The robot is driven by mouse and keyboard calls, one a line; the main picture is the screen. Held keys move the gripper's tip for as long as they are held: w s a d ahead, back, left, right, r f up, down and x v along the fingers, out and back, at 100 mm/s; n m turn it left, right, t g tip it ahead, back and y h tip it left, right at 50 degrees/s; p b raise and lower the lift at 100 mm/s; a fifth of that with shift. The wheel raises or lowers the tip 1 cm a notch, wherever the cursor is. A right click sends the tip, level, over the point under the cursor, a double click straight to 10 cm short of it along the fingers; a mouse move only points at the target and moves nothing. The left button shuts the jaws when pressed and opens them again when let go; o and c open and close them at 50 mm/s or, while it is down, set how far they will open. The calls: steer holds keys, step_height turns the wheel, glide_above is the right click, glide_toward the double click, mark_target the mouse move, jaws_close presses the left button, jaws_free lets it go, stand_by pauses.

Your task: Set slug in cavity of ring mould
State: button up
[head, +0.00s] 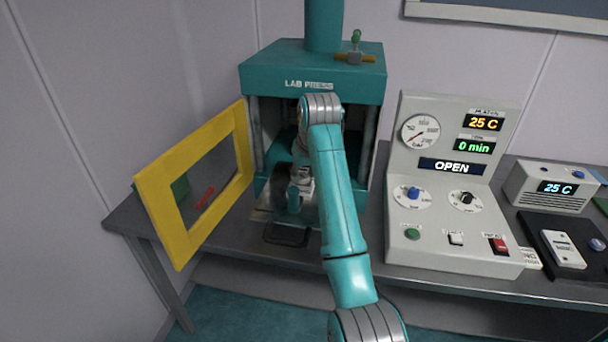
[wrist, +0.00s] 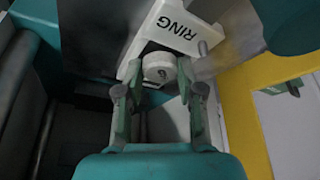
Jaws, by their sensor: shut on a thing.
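In the wrist view my gripper (wrist: 159,92) is shut on the slug (wrist: 159,69), a pale round piece held between the fingertips. The ring mould (wrist: 170,32), a whitish block marked RING, lies just beyond the fingertips. The slug overlaps the mould's near edge in the picture; I cannot tell whether they touch. The cavity is not clearly visible. In the head view my arm reaches into the lab press (head: 262,75), and the gripper and slug are mostly hidden behind the arm.
The yellow guard door (head: 165,215) stands open at the left of the press. The control console (head: 455,215) stands at the right and reads OPEN. A red item (head: 206,197) shows through the door frame. A dark handle-like loop (head: 287,236) lies in front of the press.

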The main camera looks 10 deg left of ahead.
steer(key=shift+s+f, duration=0.1)
steer(key=shift+f, duration=0.3)
